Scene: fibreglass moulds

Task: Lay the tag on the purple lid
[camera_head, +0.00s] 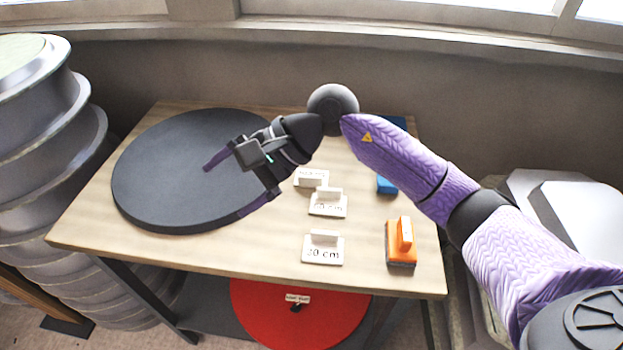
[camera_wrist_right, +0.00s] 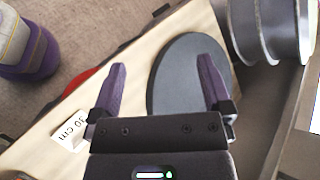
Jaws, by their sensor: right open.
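Three white tags stand on the table: a front one marked 30 cm (camera_head: 322,250), a middle one whose number looks like 60 cm (camera_head: 328,206), and a back one (camera_head: 311,178) partly hidden, its print unreadable. The 30 cm tag also shows in the right wrist view (camera_wrist_right: 68,130). I see no purple lid; a dark grey round lid (camera_head: 165,175) lies flat on the table's left. My right gripper (camera_head: 224,189) is open and empty above this lid's right part. In the right wrist view the lid (camera_wrist_right: 180,85) shows between and beyond the fingers. My left gripper is out of view.
A red round lid (camera_head: 262,322) with a small label sits on the shelf below. An orange block (camera_head: 401,256) and blue items (camera_head: 386,186) stand at the table's right. Stacked grey moulds (camera_head: 40,150) rise at left. The table's front left (camera_head: 130,246) is bare.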

